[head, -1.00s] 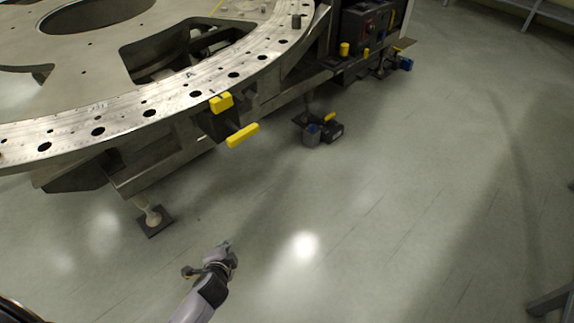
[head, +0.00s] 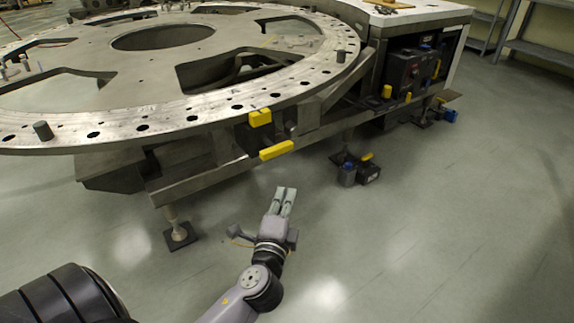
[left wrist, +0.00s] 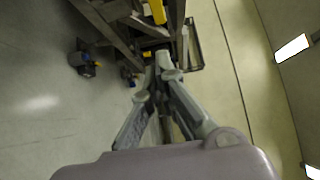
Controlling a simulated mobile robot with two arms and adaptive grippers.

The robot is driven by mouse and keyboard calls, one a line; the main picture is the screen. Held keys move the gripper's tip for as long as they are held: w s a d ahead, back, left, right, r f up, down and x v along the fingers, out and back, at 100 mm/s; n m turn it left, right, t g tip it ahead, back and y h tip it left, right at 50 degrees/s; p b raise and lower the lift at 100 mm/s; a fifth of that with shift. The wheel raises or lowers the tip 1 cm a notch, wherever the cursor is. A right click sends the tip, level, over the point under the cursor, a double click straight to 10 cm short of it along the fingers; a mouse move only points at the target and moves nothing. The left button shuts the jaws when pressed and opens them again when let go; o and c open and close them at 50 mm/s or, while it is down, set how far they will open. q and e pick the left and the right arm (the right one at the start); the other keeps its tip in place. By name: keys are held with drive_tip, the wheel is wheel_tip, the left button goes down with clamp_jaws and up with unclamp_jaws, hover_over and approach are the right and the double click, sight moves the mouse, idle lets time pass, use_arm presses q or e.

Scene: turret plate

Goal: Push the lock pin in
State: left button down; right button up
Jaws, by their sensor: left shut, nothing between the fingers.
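A yellow block (head: 260,118) sits at the rim of the round metal turret plate (head: 180,124). A yellow bar handle (head: 277,150) sticks out just below it from a dark bracket. I cannot tell for sure which yellow part belongs to the lock pin, and no pin shaft shows clearly. My left gripper (head: 286,190) is shut and empty, below and apart from the bar handle, fingers pointing towards the plate. In the left wrist view its fingertips (left wrist: 162,70) meet, with a yellow part (left wrist: 157,12) beyond them. My right gripper is not in view.
A steel frame on feet (head: 180,233) carries the plate. A control box (head: 410,72) with yellow parts is under the bench at right. The floor at right is open.

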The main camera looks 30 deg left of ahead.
sight(276, 155)
use_arm(q)
drive_tip(key=shift+w, duration=0.15)
drive_tip(key=s+a+x, duration=0.1)
drive_tip(key=a+x, duration=0.1)
drive_tip(key=x, duration=1)
drive_tip(key=shift+w+a, duration=0.25)
drive_tip(key=shift+a, duration=0.15)
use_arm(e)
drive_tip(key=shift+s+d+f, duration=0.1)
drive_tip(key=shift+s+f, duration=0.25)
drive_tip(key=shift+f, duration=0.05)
use_arm(q)
drive_tip(key=shift+w+a, duration=0.35)
drive_tip(key=shift+a, duration=0.55)
drive_tip(key=shift+w+a, duration=0.35)
drive_tip(key=shift+a, duration=0.5)
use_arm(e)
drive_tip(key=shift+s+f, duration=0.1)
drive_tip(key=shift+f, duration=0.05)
